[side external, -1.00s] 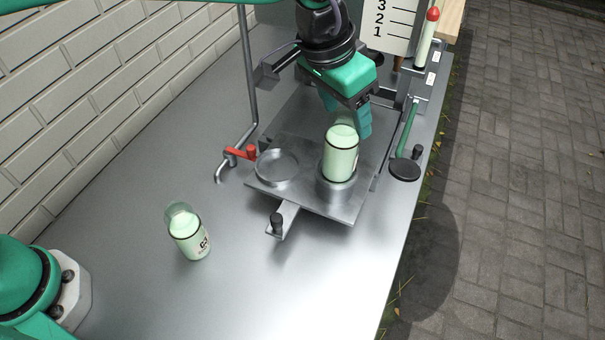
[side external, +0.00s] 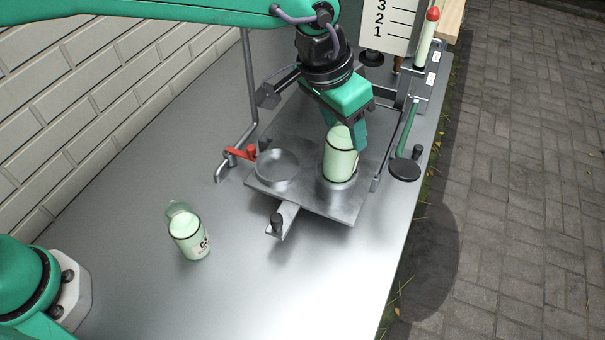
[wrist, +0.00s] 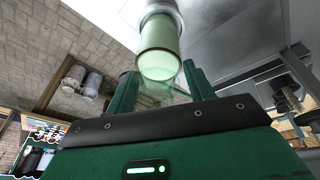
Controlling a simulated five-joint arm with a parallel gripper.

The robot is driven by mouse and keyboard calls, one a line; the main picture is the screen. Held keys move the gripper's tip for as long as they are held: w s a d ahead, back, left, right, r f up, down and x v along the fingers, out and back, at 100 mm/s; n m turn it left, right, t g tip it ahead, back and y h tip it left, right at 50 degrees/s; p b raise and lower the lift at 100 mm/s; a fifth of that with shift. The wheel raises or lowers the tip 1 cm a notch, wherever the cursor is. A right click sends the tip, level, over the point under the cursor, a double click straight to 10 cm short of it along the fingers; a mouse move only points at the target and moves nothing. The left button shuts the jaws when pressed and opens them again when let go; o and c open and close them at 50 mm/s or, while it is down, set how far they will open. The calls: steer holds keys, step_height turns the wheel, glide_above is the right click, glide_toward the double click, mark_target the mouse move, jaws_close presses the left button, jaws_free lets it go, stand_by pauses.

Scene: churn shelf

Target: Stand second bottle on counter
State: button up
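A glass bottle of pale green liquid (side external: 341,160) stands in the right ring holder of the metal plate (side external: 345,212); its clear top faces my gripper in the wrist view (wrist: 159,50). My gripper (side external: 350,132) is at the upper part of this bottle. In the wrist view its two fingers (wrist: 160,90) are apart, one on each side of the clear bottle top, and I see no firm contact. Another bottle of pale green liquid (side external: 189,236) stands on the steel counter (side external: 130,215), left of the plate.
The left ring holder (side external: 277,167) is empty. A red-ended lever (side external: 240,153) stands left of the plate, and a green handle (side external: 408,130) with a black disc (side external: 404,170) right of it. A numbered scale board (side external: 390,25) is behind. The front counter is clear.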

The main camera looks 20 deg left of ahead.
steer(key=shift+r, duration=0.2)
steer(key=shift+r, duration=1.35)
steer(key=shift+r, duration=0.15)
steer(key=shift+r, duration=1.45)
step_height(320, 180, up, 2)
steer(key=shift+r, duration=0.1)
steer(key=s+d, duration=0.4)
steer(key=s, duration=0.4)
steer(key=s+d, duration=0.3)
steer(key=s, duration=0.6)
step_height(320, 180, down, 13)
steer(key=shift+w+g+h, duration=0.35)
steer(key=shift+g+h, duration=0.05)
